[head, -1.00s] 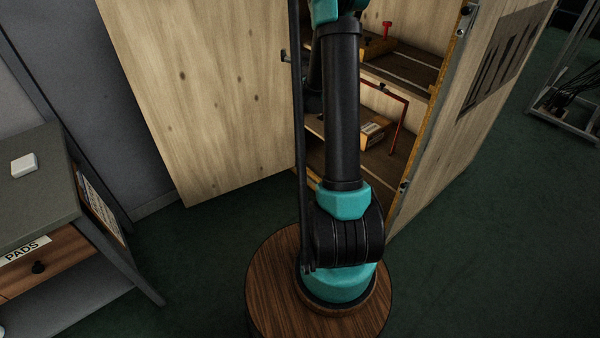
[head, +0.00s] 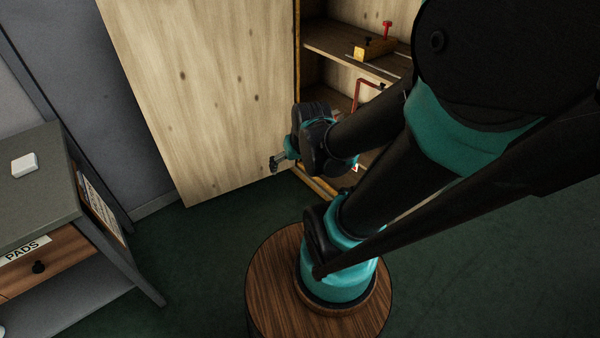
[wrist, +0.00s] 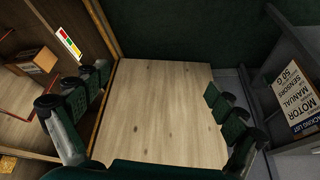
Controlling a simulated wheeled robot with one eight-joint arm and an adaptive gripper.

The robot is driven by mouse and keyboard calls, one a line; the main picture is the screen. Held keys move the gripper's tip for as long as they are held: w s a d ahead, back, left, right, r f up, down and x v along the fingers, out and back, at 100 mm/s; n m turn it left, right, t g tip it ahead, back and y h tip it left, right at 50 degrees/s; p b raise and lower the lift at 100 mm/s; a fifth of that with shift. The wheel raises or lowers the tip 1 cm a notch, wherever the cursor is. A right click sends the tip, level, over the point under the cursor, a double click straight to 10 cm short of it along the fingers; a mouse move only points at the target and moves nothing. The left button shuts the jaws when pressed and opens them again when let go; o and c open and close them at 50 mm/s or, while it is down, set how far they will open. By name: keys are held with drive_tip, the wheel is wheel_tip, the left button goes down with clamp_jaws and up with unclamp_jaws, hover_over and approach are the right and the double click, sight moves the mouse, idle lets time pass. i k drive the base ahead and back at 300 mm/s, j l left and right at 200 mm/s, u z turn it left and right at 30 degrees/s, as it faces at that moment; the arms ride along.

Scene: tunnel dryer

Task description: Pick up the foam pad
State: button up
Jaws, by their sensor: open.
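A small white block, which looks like the foam pad (head: 25,165), lies on top of the grey cabinet at the left of the head view. My gripper (head: 277,162) is in front of the open wooden door, well to the right of the pad and apart from it. In the wrist view my gripper (wrist: 158,105) has its fingers spread wide with nothing between them, and the wooden door panel shows behind. The pad is not visible in the wrist view.
The grey cabinet (head: 50,190) has a drawer (head: 45,268) labelled PADS. The open wooden door (head: 200,90) stands between it and the shelves (head: 345,50), which hold a wooden block with a red-handled part (head: 375,48). Green floor (head: 190,270) is clear between.

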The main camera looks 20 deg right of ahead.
sight(21, 166)
drive_tip(key=u, duration=1.55)
drive_tip(key=i+j, duration=0.1)
drive_tip(key=i+z, duration=0.05)
